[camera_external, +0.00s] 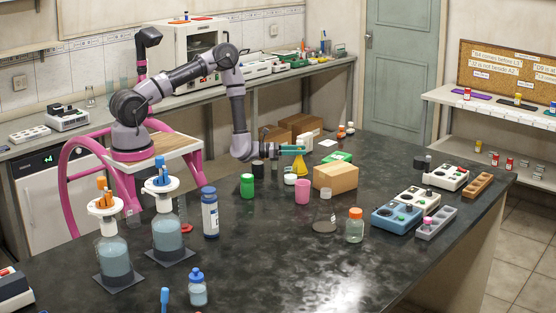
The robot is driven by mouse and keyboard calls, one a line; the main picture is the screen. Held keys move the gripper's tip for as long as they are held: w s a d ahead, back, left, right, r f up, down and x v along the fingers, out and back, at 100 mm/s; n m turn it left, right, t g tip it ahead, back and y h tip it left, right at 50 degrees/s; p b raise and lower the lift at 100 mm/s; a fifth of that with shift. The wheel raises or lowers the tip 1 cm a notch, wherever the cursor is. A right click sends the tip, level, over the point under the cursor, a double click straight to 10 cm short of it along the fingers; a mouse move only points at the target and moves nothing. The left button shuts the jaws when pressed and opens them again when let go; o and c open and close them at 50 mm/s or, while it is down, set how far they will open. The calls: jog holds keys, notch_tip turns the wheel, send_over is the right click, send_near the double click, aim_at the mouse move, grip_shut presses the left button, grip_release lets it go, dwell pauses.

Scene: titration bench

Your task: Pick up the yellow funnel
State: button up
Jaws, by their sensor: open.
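The gripper is open. The fingers overlap the top of the funnel in this view. I cannot tell whether they touch it or stand around it.
A cardboard box (336,178), a pink cup (303,190), a white-lidded jar (290,179) and a green jar (247,186) stand close in front. A green box (338,157) lies behind right. Blue and white devices (398,217) stand to the right.

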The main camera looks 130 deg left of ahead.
jog(key=shift+w+a, duration=0.1)
grip_shut()
dwell(1.4)
